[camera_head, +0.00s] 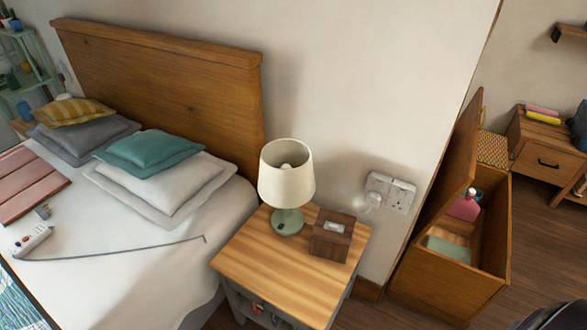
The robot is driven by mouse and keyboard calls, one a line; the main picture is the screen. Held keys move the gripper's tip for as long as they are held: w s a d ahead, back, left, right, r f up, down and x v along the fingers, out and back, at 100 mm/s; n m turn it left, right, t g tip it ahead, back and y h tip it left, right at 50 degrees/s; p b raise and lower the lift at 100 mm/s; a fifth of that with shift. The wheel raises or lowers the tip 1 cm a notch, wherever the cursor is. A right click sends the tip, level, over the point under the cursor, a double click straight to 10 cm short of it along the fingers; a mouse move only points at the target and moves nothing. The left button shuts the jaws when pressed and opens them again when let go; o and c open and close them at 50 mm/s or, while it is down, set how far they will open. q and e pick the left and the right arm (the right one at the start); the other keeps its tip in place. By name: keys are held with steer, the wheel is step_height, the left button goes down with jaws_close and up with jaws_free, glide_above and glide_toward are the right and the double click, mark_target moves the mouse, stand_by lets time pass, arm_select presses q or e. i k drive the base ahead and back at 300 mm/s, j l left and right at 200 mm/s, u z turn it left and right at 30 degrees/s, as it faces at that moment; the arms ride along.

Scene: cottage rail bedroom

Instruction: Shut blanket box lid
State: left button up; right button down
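The wooden blanket box (433,287) stands on the floor at the right of the head view, beyond the bedside table. Its lid (452,160) is open and stands up steeply at the box's left side, near the wall. Inside the box are a pink bottle-like item (464,208) and a pale green flat item (449,249). The lid hides part of the inside. Neither of my grippers is in view.
A bedside table (285,278) with a lamp (287,180) and a tissue box (332,236) stands left of the box. The bed (110,270) fills the left. A wooden drawer unit (545,150) stands behind right. Dark floor (545,240) is open right of the box.

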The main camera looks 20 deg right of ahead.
mark_target(456, 171)
steer(key=z, duration=1.85)
steer(key=i+l+u, duration=0.15)
steer(key=u, duration=0.25)
steer(key=i+l+u, duration=0.1)
steer(key=u, duration=0.3)
steer(key=l+u, duration=0.25)
steer(key=u, duration=0.15)
steer(key=i+l+u, duration=0.1)
steer(key=l+u, duration=0.25)
steer(key=j, duration=0.1)
